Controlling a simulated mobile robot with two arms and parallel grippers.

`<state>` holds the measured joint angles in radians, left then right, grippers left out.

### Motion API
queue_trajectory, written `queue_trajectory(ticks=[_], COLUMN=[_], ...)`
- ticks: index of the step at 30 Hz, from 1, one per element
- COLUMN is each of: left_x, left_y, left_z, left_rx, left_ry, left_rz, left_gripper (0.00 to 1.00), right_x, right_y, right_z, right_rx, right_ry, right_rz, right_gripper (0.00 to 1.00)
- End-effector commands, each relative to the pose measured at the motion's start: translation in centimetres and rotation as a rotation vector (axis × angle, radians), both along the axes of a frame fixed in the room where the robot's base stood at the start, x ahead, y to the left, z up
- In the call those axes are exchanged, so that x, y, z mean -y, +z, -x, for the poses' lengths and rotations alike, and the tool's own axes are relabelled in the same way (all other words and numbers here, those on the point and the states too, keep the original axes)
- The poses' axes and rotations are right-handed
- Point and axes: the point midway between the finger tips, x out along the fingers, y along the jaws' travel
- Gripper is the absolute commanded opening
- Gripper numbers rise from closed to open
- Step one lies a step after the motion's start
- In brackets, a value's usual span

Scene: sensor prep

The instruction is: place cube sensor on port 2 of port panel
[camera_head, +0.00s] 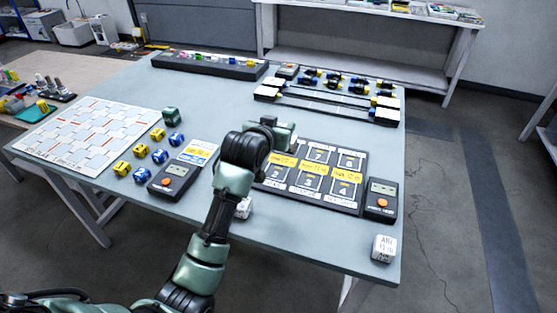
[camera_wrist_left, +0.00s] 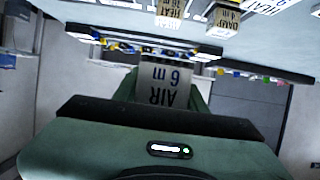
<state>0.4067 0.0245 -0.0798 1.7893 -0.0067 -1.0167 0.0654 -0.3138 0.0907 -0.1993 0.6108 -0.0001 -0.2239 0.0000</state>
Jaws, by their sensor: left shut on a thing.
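The black port panel (camera_head: 362,158) lies on the table with rows of numbered ports and yellow labels across its middle. My left gripper (camera_head: 287,137) is over the panel's back left part, and my arm covers its left edge. In the left wrist view, my left gripper is shut on a pale cube sensor (camera_wrist_left: 167,82) with an upside-down "AIR" label. The head view hides this cube behind the gripper. My right gripper is not in view.
Handheld meters stand right (camera_head: 381,199) and left (camera_head: 174,181) of the panel. White cubes sit at the front right (camera_head: 384,248) and partly behind my arm (camera_head: 244,208). Yellow and blue cubes lie left, near a white grid board (camera_head: 60,150). Racks (camera_head: 325,107) stand behind.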

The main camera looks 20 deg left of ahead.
Motion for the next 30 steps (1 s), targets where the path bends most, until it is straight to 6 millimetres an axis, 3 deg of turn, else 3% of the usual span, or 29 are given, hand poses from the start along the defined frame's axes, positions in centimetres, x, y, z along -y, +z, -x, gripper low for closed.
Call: queue_trajectory(ticks=[3,9,14,21,30], left_x=[0.0,-0.1,-0.1,-0.1,-0.1], left_y=[-3.6,-7.0,-8.3,-11.7,-12.0], left_z=[0.1,0.0,0.0,0.0,0.0], left_rx=[-0.006,0.000,0.000,0.000,0.002], left_ry=[0.001,0.001,0.001,0.001,0.001], left_rz=[-0.001,0.000,0.000,0.000,0.000], left_gripper=[0.01,0.01,0.01,0.01,0.01], right_x=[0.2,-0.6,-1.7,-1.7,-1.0], right_y=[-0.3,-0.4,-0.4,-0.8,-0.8], right_z=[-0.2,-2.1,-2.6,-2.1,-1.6], right_rx=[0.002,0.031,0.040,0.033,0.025], right_ry=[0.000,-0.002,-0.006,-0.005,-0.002], right_rz=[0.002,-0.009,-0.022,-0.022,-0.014], right_gripper=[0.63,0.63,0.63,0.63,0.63])
